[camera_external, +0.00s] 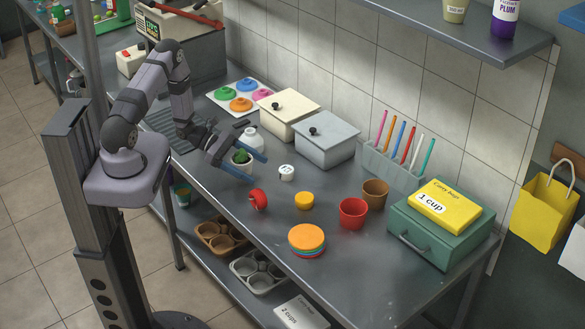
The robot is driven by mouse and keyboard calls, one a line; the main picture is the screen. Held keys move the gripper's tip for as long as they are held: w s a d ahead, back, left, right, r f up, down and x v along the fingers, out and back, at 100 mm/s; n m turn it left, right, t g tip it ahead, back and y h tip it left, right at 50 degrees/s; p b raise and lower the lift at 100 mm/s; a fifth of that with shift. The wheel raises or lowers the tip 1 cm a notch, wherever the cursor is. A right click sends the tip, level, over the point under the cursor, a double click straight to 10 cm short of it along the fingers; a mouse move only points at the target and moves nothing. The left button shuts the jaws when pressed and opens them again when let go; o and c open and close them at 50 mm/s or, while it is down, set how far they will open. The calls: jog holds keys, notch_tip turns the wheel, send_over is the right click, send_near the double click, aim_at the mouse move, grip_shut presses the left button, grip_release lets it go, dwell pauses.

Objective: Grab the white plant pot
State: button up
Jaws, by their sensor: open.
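The white plant pot (240,165) stands on the grey metal table, with a small dark green plant (240,156) in it. My gripper (256,165) is open and low over the table, with its blue fingers pointing to the right. The pot appears between the two fingers, one passing behind it and one in front. The near finger hides the lower part of the pot. I cannot tell whether either finger touches it.
A white bottle (253,138) stands just behind the gripper. Cream (290,105) and grey (328,146) lidded boxes stand behind.

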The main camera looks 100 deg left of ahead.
jog(key=shift+w, duration=0.1)
jog(key=shift+c, duration=0.2)
jog(key=c, duration=1.3)
jog(key=shift+r, duration=0.2)
jog(key=shift+r+b, duration=0.9)
jog(key=shift+r, duration=3.9)
